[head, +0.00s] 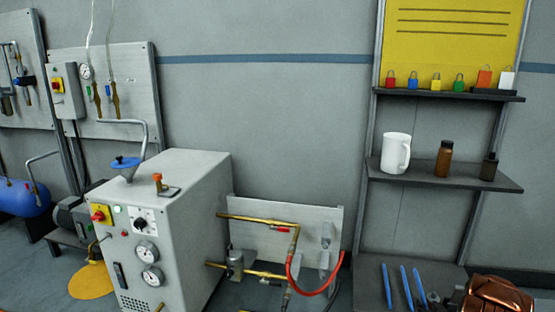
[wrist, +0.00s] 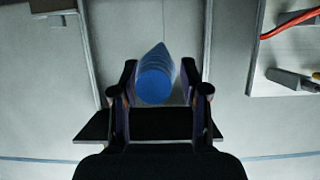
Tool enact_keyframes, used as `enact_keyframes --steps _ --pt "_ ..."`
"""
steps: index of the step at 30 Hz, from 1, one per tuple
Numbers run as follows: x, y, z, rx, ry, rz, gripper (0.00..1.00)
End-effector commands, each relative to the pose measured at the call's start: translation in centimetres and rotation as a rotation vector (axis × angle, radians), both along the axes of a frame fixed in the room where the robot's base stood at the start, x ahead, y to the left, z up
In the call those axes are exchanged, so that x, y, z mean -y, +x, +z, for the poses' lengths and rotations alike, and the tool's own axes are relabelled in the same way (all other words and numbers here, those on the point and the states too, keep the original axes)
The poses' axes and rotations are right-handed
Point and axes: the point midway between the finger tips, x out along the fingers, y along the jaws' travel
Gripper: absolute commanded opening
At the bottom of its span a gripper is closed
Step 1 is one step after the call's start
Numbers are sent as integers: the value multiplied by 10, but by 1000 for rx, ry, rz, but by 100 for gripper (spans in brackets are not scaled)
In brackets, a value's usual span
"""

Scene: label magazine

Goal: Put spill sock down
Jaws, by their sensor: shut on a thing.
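The spill sock appears to be the blue, rounded thing (wrist: 155,85) in the wrist view, seen end-on with a pointed far part. My gripper (wrist: 158,75) has a dark finger on each side of it and is shut on it. It is held in front of a grey surface, and I cannot tell its distance from that surface. Neither my gripper nor the held sock can be made out in the head view. A yellow-orange puddle (head: 92,281) lies on the floor left of the grey machine.
A rack shelf (head: 440,174) holds a white mug (head: 396,153) and bottles. A blue tank (head: 24,197) stands far left.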

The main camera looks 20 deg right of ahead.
Motion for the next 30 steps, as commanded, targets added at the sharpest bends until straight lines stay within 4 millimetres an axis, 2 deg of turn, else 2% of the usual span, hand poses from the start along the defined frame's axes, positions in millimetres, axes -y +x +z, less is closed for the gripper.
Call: enact_keyframes --steps 14,23,30 --pt "2 -3 -1 -1 1 -4 7" --pt "-37 51 52 0 0 83 7" --pt "-88 102 107 4 -4 176 7"
